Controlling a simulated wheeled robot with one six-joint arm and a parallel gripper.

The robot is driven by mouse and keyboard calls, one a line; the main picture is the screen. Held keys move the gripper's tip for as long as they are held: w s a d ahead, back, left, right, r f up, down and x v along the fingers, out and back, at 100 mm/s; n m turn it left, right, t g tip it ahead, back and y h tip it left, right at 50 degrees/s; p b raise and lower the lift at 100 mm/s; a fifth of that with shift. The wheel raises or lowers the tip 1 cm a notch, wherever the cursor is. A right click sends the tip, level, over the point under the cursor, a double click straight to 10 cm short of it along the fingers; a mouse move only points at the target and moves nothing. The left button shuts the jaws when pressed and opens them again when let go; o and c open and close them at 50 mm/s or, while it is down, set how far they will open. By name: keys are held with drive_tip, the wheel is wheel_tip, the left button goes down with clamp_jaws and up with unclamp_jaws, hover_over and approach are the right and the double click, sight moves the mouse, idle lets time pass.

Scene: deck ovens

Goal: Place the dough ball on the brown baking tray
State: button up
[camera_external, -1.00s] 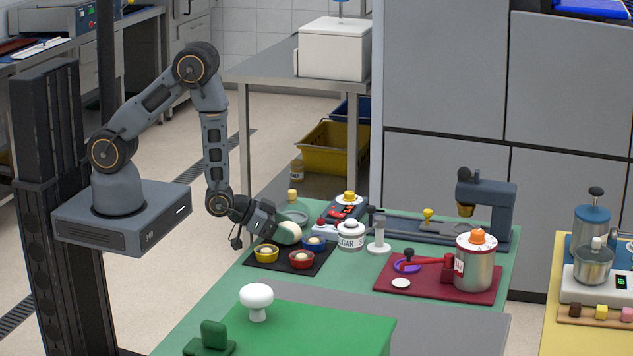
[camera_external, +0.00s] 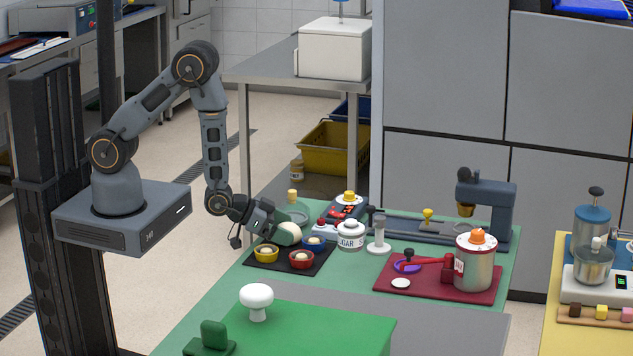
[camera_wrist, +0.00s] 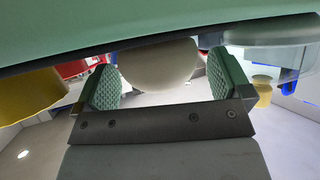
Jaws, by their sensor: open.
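The dough ball, pale and round (camera_external: 289,233), is at the back of a dark, almost black tray (camera_external: 277,266). It appears to rest on it; the contact is hard to see. I take this dark tray for the baking tray, though it does not look clearly brown. My gripper (camera_external: 272,226) is open and low, just left of the ball.
Yellow (camera_external: 266,254), red (camera_external: 301,260) and blue (camera_external: 314,243) bowls with pale contents crowd the tray close to the ball. A sugar jar (camera_external: 351,240) stands to the right. A red tray (camera_external: 440,284) lies farther right.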

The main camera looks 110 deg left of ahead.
sight(283, 225)
drive_tip(key=v, duration=0.5)
drive_tip(key=shift+s+r, duration=0.15)
drive_tip(key=shift+s+d+r+p, duration=0.15)
drive_tip(key=shift+r+p, duration=0.15)
drive_tip(key=shift+p, duration=0.9)
drive_tip(key=p, duration=0.1)
drive_tip(key=s+p, duration=0.1)
drive_tip(key=p, duration=0.1)
drive_tip(key=shift+d+r, duration=0.15)
drive_tip(key=shift+d, duration=0.05)
drive_tip(key=w+d+r+m+g+h, duration=0.1)
drive_tip(key=d+r+h, duration=0.15)
drive_tip(key=r, duration=0.45)
drive_tip(key=w+d+r+m+g+h, duration=0.15)
drive_tip(key=d+r, duration=0.25)
drive_tip(key=r, duration=0.4)
drive_tip(key=s+d+r+m+g+h, duration=0.1)
drive_tip(key=s+d+r+g, duration=0.1)
drive_tip(key=s+r, duration=0.4)
wheel_tip(283, 225, up, 3)
drive_tip(key=shift+f, duration=0.15)
drive_tip(key=shift+o, duration=0.2)
drive_tip(key=s+r+m+g, duration=0.1)
drive_tip(key=s+r, duration=0.4)
drive_tip(key=s, duration=0.3)
drive_tip(key=shift+s+d+g, duration=0.2)
drive_tip(key=shift+d+g, duration=0.05)
drive_tip(key=shift+g, duration=0.1)
drive_tip(key=shift+m, duration=0.25)
